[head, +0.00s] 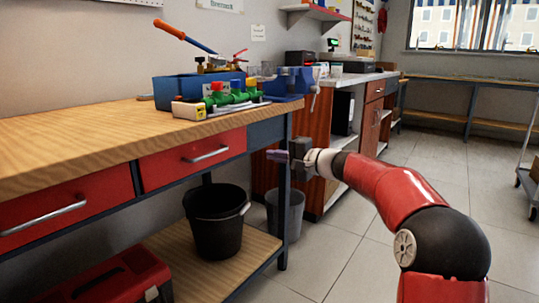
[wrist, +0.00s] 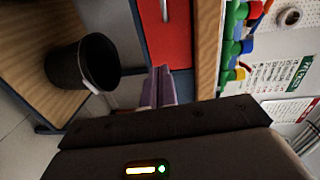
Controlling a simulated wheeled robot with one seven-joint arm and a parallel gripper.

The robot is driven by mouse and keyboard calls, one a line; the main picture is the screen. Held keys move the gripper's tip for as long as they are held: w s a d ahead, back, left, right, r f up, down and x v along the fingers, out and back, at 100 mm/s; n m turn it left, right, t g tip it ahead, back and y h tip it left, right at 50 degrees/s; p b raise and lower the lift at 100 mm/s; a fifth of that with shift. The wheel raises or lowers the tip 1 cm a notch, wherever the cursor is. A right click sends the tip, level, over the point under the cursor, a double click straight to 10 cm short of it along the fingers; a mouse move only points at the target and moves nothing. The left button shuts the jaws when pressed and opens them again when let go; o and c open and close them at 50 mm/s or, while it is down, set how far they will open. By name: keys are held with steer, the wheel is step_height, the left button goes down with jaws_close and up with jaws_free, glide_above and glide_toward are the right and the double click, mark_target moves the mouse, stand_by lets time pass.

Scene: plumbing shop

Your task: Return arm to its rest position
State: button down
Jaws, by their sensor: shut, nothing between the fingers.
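My red arm reaches in from the lower right in the head view. My gripper (head: 277,155) is shut and empty, just off the front right corner of the wooden workbench (head: 75,135), below its top. In the wrist view, which is turned on its side, the closed purple-grey fingers (wrist: 160,87) show in front of the red drawer (wrist: 165,35) and the bench leg. I cannot tell exactly how far the fingers are from the leg.
A blue bin (head: 185,90) and green valve parts (head: 228,99) sit on the bench. A black bucket (head: 217,222) stands on the lower shelf, near a red toolbox (head: 108,280). A grey bin (head: 286,213) stands behind the leg.

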steer(key=s+f+n+g+h+p, duration=0.3)
steer(key=s+h, duration=0.4)
steer(key=s, duration=1.5)
steer(key=s+d+f+n+h+p, duration=0.1)
steer(key=s+d+f+h, duration=0.1)
steer(key=s+d, duration=0.2)
steer(key=s+d+f+n+h, duration=0.1)
steer(key=s+d, duration=0.4)
steer(key=s, duration=0.6)
steer(key=s+d+f+n+g+h+p, duration=0.1)
steer(key=s+d+f+h, duration=0.3)
steer(key=s, duration=0.4)
steer(key=shift+d+f+p, duration=0.15)
steer(key=shift+d+p, duration=0.05)
steer(key=shift+p, duration=0.15)
